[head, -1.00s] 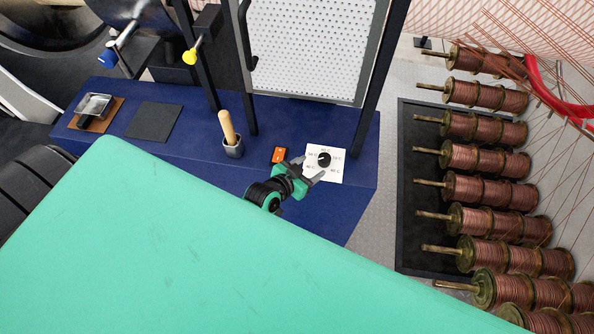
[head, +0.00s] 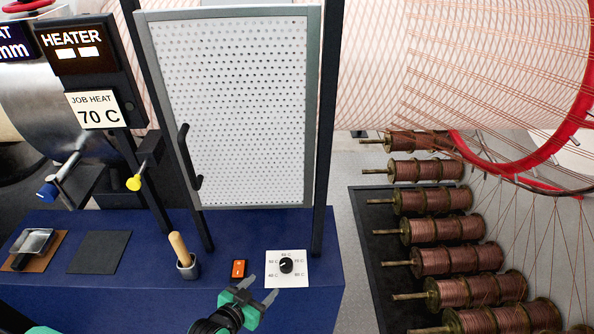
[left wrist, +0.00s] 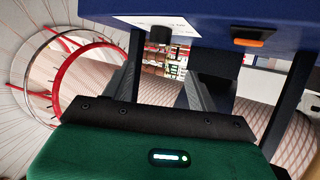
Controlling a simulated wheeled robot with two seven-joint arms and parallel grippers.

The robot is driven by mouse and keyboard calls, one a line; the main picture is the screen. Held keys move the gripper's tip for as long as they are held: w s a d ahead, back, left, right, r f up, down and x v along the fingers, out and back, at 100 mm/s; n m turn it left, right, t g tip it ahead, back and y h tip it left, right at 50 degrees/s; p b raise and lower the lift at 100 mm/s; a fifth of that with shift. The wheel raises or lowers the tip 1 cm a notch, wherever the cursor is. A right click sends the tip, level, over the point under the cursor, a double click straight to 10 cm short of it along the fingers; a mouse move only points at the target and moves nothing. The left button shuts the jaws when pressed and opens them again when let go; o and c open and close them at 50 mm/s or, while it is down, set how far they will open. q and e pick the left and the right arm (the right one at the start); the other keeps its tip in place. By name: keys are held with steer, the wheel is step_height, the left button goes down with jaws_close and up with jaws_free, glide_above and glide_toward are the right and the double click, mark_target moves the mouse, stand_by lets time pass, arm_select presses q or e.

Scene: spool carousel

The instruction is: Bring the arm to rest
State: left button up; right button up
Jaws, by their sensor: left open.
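My left gripper (head: 261,288) is in the head view at the bottom, just in front of the blue bench. Its jaws are open with nothing between them. The fingertips show close to the lower left corner of a white dial card (head: 287,269) with a black knob (head: 286,265). In the left wrist view the two dark fingers (left wrist: 160,80) stand apart, and the knob (left wrist: 160,36) shows beyond and above the gap. My right gripper is not in view.
An orange switch (head: 238,268) and a cup with a wooden-handled tool (head: 183,253) are on the blue bench (head: 210,294). A perforated door (head: 235,105) rises behind. Copper spools (head: 445,231) stand to the right. A sign (head: 93,108) reads "JOB HEAT 70 C".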

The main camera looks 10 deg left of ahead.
arm_select(q)
steer(key=s+a+r+g+y, duration=0.1)
steer(key=s+r+g, duration=0.15)
steer(key=s, duration=0.35)
steer(key=s+a+r+n+g+y, duration=0.1)
steer(key=s+r+g+y, duration=0.1)
steer(key=s+g, duration=0.25)
steer(key=s+a+r+g+y, duration=0.1)
steer(key=s+r+g, duration=0.15)
steer(key=s, duration=0.45)
step_height(320, 180, down, 35)
steer(key=g+b, duration=0.1)
steer(key=b, duration=0.2)
steer(key=s+a+f+g+b, duration=0.1)
steer(key=s+a+f+b, duration=0.2)
steer(key=s+f, duration=1.6)
step_height(320, 180, down, 3)
steer(key=shift+s+r, duration=0.15)
steer(key=shift+s, duration=0.15)
steer(key=shift+g, duration=0.25)
